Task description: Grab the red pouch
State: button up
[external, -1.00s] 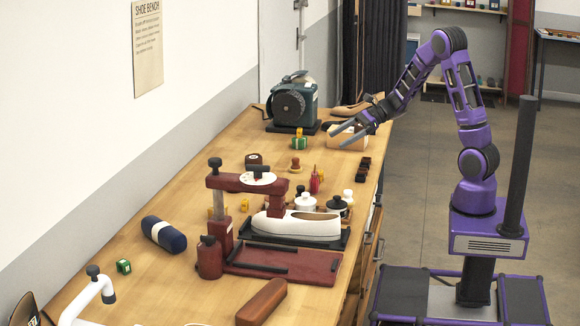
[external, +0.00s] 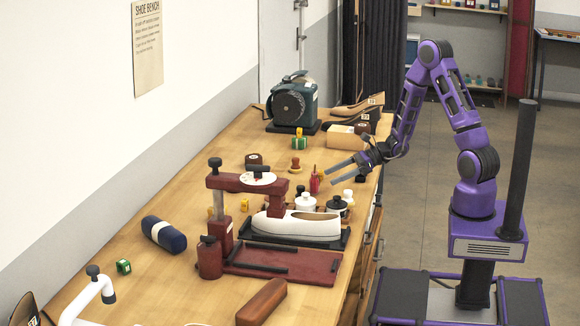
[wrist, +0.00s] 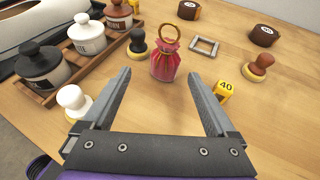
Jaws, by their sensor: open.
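The red pouch (wrist: 166,62) stands upright on the bench in the wrist view, gathered at the neck with a gold ring on top. It also shows in the external view (external: 315,181), small, just left of my fingertips. My gripper (wrist: 166,85) is open and empty. In the wrist view its two fingers point toward the pouch, which appears in the gap just beyond their tips. In the external view my gripper (external: 327,174) is low over the bench, beside the pouch. I cannot tell whether a finger touches it.
A black-knobbed stamp (wrist: 138,44) stands close left of the pouch, and a white-knobbed one (wrist: 73,98) by the left finger. A yellow number block (wrist: 222,90) sits by the right finger. A metal frame (wrist: 204,47) and brown stamp (wrist: 258,65) lie beyond. A jar rack (wrist: 75,68) is at left.

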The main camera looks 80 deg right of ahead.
aim_at(315, 183)
jog(key=x, duration=0.7)
jog(key=shift+w+d+f, duration=0.2)
jog(key=shift+w+d, duration=0.1)
jog(key=shift+w, duration=0.05)
jog(key=c, duration=1.4)
